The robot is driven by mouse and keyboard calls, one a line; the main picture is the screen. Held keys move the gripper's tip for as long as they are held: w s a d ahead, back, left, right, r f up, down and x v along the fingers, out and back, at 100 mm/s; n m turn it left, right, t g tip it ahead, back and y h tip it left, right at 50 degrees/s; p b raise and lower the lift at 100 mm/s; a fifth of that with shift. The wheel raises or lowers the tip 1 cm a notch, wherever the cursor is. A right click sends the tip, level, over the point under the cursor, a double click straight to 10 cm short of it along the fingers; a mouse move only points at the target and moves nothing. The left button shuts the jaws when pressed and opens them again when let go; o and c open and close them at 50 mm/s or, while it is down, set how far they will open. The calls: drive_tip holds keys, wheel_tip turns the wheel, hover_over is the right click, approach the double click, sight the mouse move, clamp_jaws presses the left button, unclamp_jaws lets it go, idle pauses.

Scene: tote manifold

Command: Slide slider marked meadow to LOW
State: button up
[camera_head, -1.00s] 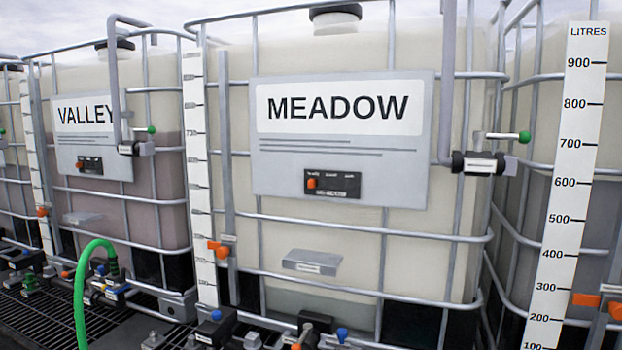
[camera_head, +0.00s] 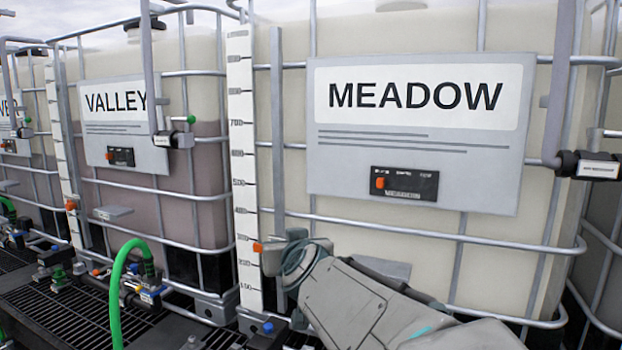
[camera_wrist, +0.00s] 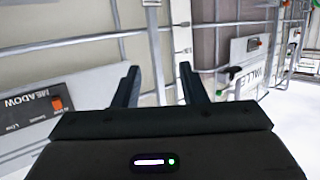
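The meadow slider is a small black panel (camera_head: 408,186) on the grey plate under the MEADOW sign, with an orange knob (camera_head: 379,183) at its left end. In the wrist view the panel (camera_wrist: 28,118) appears upside down at the left. Its knob (camera_wrist: 57,103) is at the right end, and a label that looks like "Low" is at the other end. My gripper (camera_wrist: 158,72) is open and empty. It is beside the panel, to its right in the wrist view. In the head view my arm is below the panel and the fingers cannot be made out.
The MEADOW plate (camera_head: 330,160) hangs on a caged tote with metal bars (camera_head: 430,232). A level scale (camera_head: 243,150) with an orange pointer (camera_head: 257,248) stands left of it. A valve (camera_head: 590,165) is at the right. The VALLEY tote and a green hose (camera_head: 117,300) are farther left.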

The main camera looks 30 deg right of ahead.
drive_tip(key=d+r+m+h, duration=0.3)
drive_tip(key=d+r+h, duration=0.3)
drive_tip(key=d, duration=0.3)
drive_tip(key=m+g+h, duration=0.3)
drive_tip(key=m+h, duration=0.1)
approach(380, 180)
drive_tip(key=p+x, duration=0.1)
drive_tip(key=x, duration=0.7)
drive_tip(key=shift+w+d, duration=0.2)
drive_tip(key=shift+d, duration=0.05)
clamp_jaws()
